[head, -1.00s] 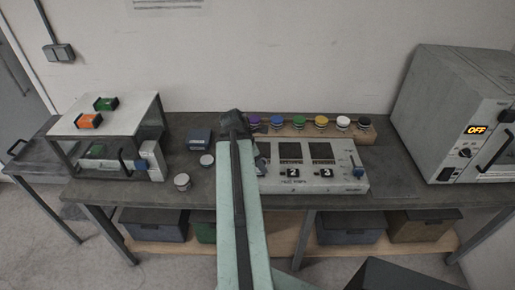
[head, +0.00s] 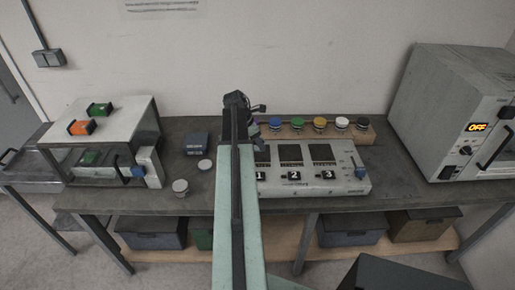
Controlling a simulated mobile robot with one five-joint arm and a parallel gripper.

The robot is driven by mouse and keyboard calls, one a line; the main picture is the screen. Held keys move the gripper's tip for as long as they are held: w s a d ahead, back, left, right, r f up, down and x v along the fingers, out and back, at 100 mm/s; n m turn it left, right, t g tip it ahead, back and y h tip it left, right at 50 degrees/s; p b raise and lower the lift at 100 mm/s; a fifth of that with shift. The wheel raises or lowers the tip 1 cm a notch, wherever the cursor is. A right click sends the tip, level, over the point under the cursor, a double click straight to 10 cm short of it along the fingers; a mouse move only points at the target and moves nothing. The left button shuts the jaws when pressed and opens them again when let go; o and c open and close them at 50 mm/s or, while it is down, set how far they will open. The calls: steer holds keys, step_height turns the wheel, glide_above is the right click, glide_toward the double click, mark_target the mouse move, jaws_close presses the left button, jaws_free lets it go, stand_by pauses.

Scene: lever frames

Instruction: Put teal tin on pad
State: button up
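No tin that I can make out as teal shows. A rack (head: 310,133) at the back of the bench holds a row of tins: a blue tin (head: 275,124), a green tin (head: 298,123), a yellow tin (head: 320,124), a white tin (head: 341,123) and a black tin (head: 362,125). My arm hides the rack's left end. In front is a grey panel (head: 310,187) with dark pads above labels 1, 2 and 3; pad 3 (head: 322,153) is bare and pad 1 is partly hidden. My gripper (head: 257,125) is near the rack's left end, small and dark; its fingers are unclear.
A white-topped stand (head: 115,120) is farther left. A grey oven (head: 450,110) reading OFF stands right.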

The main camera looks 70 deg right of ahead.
step_height(320, 180, down, 4)
steer(key=b, duration=0.3)
steer(key=shift+s+d+r, duration=0.1)
steer(key=shift+r, duration=0.3)
steer(key=shift+f, duration=0.15)
steer(key=o, duration=1.4)
steer(key=p+v, duration=1.1)
steer(key=v, duration=0.1)
steer(key=shift+p, duration=0.3)
